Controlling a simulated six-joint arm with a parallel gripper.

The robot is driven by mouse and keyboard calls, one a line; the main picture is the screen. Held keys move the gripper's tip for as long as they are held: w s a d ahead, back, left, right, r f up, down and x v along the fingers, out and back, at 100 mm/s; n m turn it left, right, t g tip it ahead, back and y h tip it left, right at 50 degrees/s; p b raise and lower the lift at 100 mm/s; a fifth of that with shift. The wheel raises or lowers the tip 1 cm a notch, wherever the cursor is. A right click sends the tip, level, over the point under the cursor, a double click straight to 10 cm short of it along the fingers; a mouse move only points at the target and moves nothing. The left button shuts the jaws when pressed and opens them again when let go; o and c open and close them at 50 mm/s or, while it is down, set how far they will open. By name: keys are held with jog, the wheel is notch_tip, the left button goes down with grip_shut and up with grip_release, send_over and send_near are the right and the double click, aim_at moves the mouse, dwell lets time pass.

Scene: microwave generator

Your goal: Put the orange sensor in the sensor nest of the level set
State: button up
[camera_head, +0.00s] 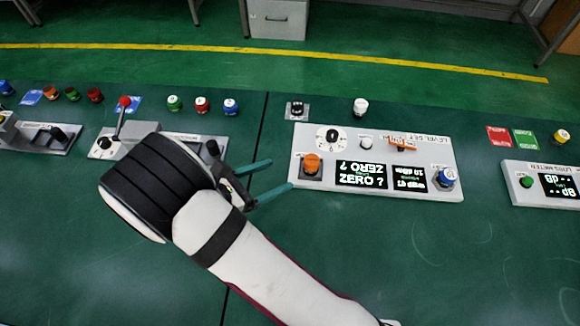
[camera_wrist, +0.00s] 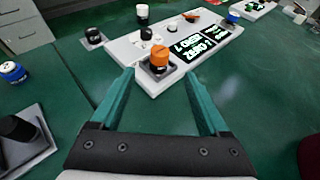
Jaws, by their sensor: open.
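The level set (camera_head: 345,202) is a white box with display screens, right of centre in the head view. An orange round-topped piece (camera_head: 312,162), which looks like the orange sensor, stands upright on a dark square (camera_head: 311,182) at its near left corner; I cannot tell how deep it sits. The dark square looks like the sensor nest. In the wrist view the orange piece (camera_wrist: 159,56) shows ahead, between the fingertip lines. My gripper (camera_head: 281,174) is open and empty, with teal fingers, just left of the box and apart from the orange piece.
A flat orange piece (camera_head: 402,144) lies at the box's far side, near a dial (camera_head: 331,138) and a blue knob (camera_head: 446,176). A black knob (camera_head: 297,108) and a white cylinder (camera_head: 360,106) stand behind. Another white box (camera_head: 540,198) is at right. The green bench in front is clear.

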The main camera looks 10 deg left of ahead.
jog(key=s+d+r+m+g+y, duration=0.1)
jog(key=s+d+r+m+g, duration=0.4)
jog(key=d+m, duration=0.35)
jog(key=s+d+r+m+g+y, duration=0.1)
jog(key=s+d+r+m+g, duration=0.35)
jog(key=d+m, duration=0.4)
jog(key=s+a+r+m+y, duration=0.1)
jog(key=s+m+y, duration=0.3)
jog(key=m, duration=0.3)
jog(key=s+a+r+m+y, duration=0.1)
jog(key=s+r+m+y, duration=0.1)
jog(key=s+m+y, duration=0.3)
jog(key=m, duration=0.3)
jog(key=shift+s+a+r+m, duration=0.25)
jog(key=shift+s+m, duration=0.05)
jog(key=shift+s, duration=0.05)
